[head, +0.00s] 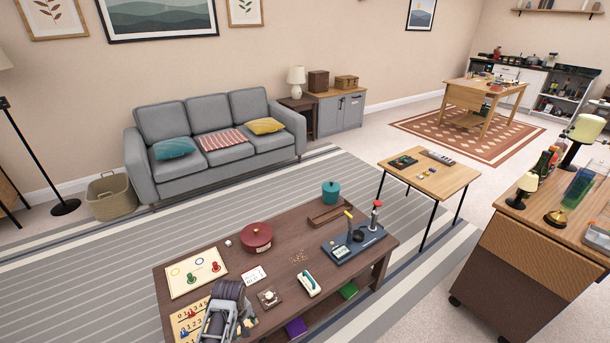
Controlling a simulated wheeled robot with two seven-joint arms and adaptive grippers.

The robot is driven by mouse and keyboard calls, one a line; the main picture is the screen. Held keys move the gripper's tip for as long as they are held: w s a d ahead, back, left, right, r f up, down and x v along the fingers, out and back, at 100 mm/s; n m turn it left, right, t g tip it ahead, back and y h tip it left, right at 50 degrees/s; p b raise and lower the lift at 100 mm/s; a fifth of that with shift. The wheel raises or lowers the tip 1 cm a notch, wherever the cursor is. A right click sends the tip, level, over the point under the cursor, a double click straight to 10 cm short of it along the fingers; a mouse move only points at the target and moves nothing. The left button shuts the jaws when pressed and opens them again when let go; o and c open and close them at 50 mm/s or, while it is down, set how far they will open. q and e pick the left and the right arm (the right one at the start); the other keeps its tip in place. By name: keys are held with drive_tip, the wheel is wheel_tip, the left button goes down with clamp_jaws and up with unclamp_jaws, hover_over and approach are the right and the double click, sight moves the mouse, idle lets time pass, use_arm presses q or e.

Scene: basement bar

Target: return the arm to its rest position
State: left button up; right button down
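A grey and dark arm part, which looks like my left arm (226,312), shows at the bottom edge, left of the middle. It is over the near left corner of the dark wooden coffee table (210,258). Its fingertips cannot be made out, so whether that gripper is open or shut does not show. I see nothing clearly held. It hides part of a number board (190,318). My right arm and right gripper are not in view.
A side table (440,182) stands behind right; a wooden cabinet (525,265) is at the right. Striped rug (80,270) lies open at left.

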use_arm(q)
drive_tip(key=shift+s+a+r+m+t, duration=0.85)
drive_tip(key=shift+s+r+m+t, duration=0.35)
drive_tip(key=shift+s+r+m, duration=5.9)
drive_tip(key=s+a+f+n+g, duration=0.1)
drive_tip(key=s+f, duration=0.1)
drive_tip(key=f, duration=1.4)
drive_tip(key=s+a+f+n, duration=0.1)
drive_tip(key=s+f, duration=0.1)
drive_tip(key=f, duration=1.4)
drive_tip(key=s+a+f, duration=0.2)
drive_tip(key=s+f, duration=0.7)
drive_tip(key=s, duration=0.1)
drive_tip(key=s+a+f+g, duration=0.1)
drive_tip(key=s+a+f, duration=0.2)
drive_tip(key=s+f, duration=0.6)
drive_tip(key=shift+s+a+f+m, duration=0.2)
drive_tip(key=shift+s+m, duration=0.1)
drive_tip(key=shift+s, duration=0.65)
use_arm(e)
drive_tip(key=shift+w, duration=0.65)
